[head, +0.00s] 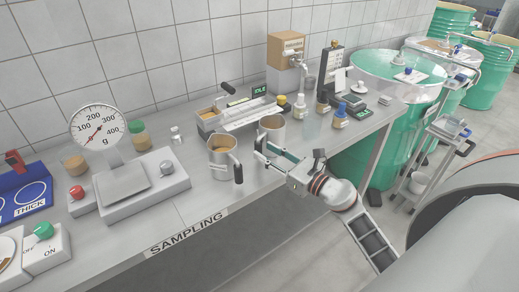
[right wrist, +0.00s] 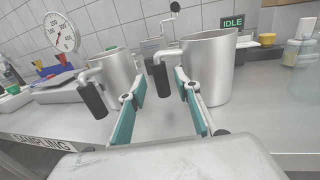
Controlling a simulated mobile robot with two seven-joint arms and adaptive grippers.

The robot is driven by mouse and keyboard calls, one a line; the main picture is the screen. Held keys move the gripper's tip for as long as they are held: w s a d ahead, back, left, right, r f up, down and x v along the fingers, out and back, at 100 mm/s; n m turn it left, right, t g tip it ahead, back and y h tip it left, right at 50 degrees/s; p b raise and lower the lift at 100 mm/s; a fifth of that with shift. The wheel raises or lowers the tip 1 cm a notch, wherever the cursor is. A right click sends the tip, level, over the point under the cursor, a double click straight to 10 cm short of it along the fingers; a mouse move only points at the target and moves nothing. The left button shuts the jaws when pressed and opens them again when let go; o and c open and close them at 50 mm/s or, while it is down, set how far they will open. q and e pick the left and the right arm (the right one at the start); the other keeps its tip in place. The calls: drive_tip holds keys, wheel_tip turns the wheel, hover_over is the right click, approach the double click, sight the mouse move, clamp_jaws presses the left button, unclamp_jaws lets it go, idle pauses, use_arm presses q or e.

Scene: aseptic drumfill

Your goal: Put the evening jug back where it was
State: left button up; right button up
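Two metal jugs stand upright on the steel bench; I cannot tell which is the evening jug. The nearer jug (head: 221,158) has brown contents and a black handle grip; it is at left in the right wrist view (right wrist: 121,72). The farther jug (head: 273,130) stands behind and to the right, and is at right in the right wrist view (right wrist: 210,72). My right gripper (head: 267,153) is open at the farther jug. In the right wrist view, that jug's black handle grip (right wrist: 161,80) appears between the open fingers (right wrist: 159,87). My left gripper is not in view.
A dial scale (head: 98,127) and a blue tray (head: 24,193) stand on the left. A metal tray unit (head: 240,115) is behind the jugs, with small bottles (head: 300,106) to its right. Green drums (head: 395,120) stand beyond the bench. The bench front between scale and jugs is clear.

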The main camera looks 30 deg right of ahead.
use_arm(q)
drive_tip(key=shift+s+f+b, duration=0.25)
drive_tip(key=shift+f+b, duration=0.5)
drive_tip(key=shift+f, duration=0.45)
use_arm(e)
drive_tip(key=v, duration=0.8)
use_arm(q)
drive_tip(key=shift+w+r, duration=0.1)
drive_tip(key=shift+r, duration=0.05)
use_arm(e)
drive_tip(key=shift+w, duration=0.1)
drive_tip(key=shift+r, duration=0.1)
